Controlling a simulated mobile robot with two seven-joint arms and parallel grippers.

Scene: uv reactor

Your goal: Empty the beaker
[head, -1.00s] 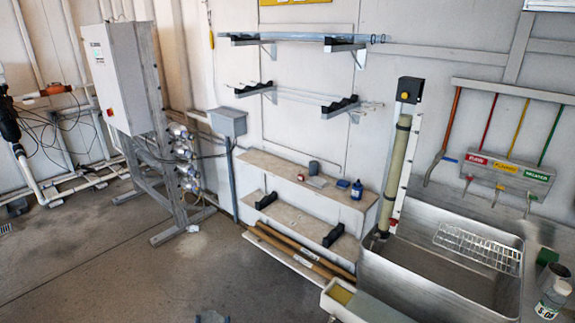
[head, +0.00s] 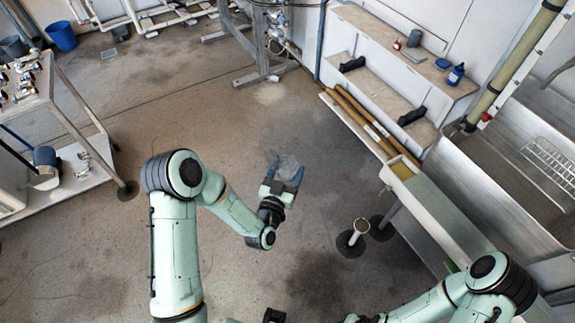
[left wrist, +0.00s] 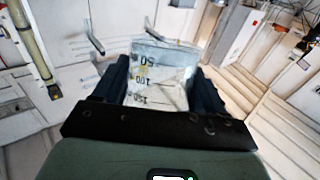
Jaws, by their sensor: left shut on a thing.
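The clear glass beaker (head: 285,170) is in my left gripper (head: 283,184), held above the open floor in the head view. In the left wrist view the beaker (left wrist: 160,75) sits between the two dark fingers of my left gripper (left wrist: 158,85), with printed volume marks on its wall. The left gripper is shut on it. I cannot make out how much liquid is inside. My right arm comes in at the lower right of the head view. Dark parts at the bottom edge may belong to its gripper, but its jaws cannot be made out.
A steel sink (head: 499,165) with a wire rack (head: 549,161) stands at the right. A low shelf unit (head: 385,88) with bottles is at the back right. A white cart (head: 66,152) stands at the left, a blue bin (head: 61,36) behind it.

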